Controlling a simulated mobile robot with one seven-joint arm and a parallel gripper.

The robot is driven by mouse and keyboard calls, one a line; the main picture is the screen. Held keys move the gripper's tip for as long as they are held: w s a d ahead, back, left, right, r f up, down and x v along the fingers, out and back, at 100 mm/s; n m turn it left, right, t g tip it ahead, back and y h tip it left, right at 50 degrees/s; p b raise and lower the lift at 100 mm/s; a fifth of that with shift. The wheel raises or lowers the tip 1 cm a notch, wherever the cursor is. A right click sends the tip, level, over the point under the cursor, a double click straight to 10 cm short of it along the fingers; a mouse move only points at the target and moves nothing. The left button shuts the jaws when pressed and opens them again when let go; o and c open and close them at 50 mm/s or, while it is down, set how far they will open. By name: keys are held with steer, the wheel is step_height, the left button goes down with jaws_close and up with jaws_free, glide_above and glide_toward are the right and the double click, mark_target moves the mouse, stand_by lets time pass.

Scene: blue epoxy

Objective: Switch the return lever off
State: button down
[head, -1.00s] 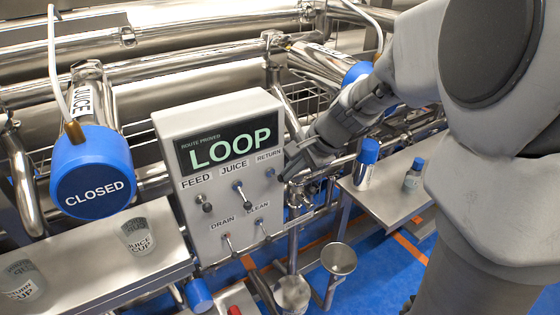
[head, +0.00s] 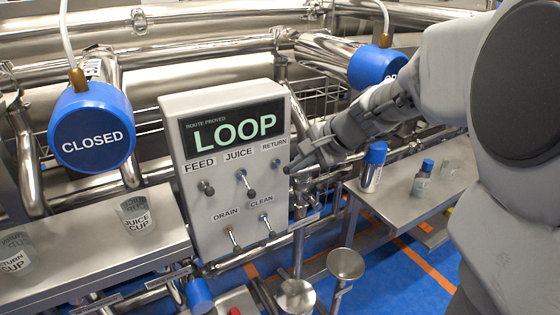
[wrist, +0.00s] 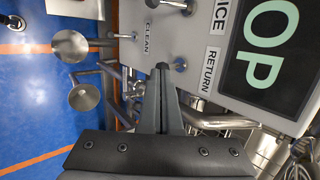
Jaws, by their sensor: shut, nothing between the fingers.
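The grey control panel (head: 182,225) shows LOOP on its screen (head: 235,128). The return lever (head: 276,162) is at the panel's right edge, under the RETURN label. In the wrist view the lever (wrist: 180,64) shows as a small metal stub beside the label (wrist: 208,70). My gripper (head: 289,171) is shut and empty, just right of and slightly below the lever. In the wrist view its fingertips (wrist: 163,68) are close beside the lever; I cannot tell whether they touch. The lever's exact tilt is too small to tell.
The juice lever (head: 246,184) and feed lever (head: 206,187) are to the left; the drain (head: 232,240) and clean (head: 266,222) levers are below. A steel shelf (head: 400,205) with bottles is at right. Metal funnels (head: 345,263) stand below the panel.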

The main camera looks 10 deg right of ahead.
steer(key=f+t+b, duration=0.1)
steer(key=b, duration=0.4)
steer(key=f+t+y+b, duration=0.1)
steer(key=t+b, duration=0.1)
steer(key=b, duration=0.4)
steer(key=shift+s+d+f, duration=0.15)
steer(key=shift+s, duration=0.25)
steer(key=shift+r+p, duration=0.45)
steer(key=shift+r, duration=0.3)
steer(key=shift+s, duration=0.1)
